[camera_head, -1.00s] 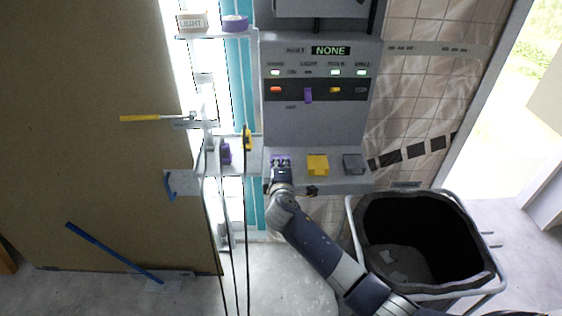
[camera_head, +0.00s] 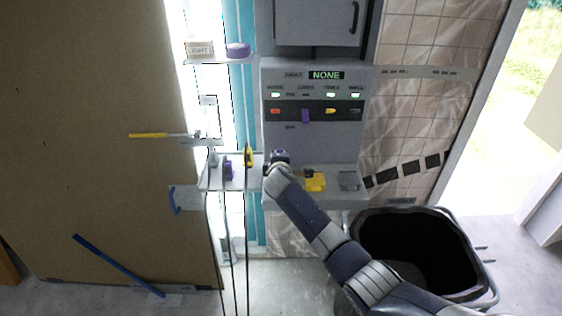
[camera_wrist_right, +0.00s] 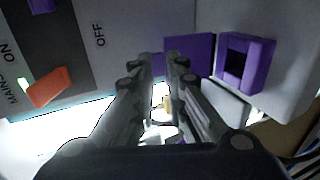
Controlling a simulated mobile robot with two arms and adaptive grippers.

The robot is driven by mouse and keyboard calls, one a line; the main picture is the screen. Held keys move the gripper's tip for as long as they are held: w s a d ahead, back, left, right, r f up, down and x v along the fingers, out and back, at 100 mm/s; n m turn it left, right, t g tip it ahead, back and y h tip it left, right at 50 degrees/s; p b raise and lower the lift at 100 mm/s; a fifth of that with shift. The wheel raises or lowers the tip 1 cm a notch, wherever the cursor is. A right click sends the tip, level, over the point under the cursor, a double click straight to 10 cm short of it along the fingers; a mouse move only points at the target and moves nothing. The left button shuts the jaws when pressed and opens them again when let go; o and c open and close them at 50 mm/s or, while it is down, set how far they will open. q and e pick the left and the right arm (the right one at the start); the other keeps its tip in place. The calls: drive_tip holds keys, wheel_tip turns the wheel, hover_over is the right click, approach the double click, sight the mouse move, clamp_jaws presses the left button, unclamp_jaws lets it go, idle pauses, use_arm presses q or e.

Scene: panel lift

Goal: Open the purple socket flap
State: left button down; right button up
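The purple socket (camera_wrist_right: 245,62) shows in the right wrist view on the grey panel, with a dark recess facing out. A flat purple plate, apparently its flap (camera_wrist_right: 190,55), stands beside it towards the OFF label, off the recess. My right gripper (camera_wrist_right: 164,68) has a narrow gap between its fingertips and nothing visible in it; its tips overlap the plate's left edge in view, and I cannot tell whether they touch. In the head view my right gripper (camera_head: 279,157) covers the purple socket's place at the left of the ledge. My left gripper is not in view.
A yellow socket (camera_head: 315,182) and a grey socket (camera_head: 349,181) sit to the right on the ledge. Switches (camera_head: 305,116) and a fault display (camera_head: 326,75) are above. A black bin (camera_head: 415,245) stands below right.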

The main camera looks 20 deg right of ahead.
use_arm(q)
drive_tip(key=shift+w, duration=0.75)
use_arm(e)
drive_tip(key=v, duration=1.1)
drive_tip(key=shift+a+f, duration=0.1)
drive_tip(key=shift+a, duration=0.05)
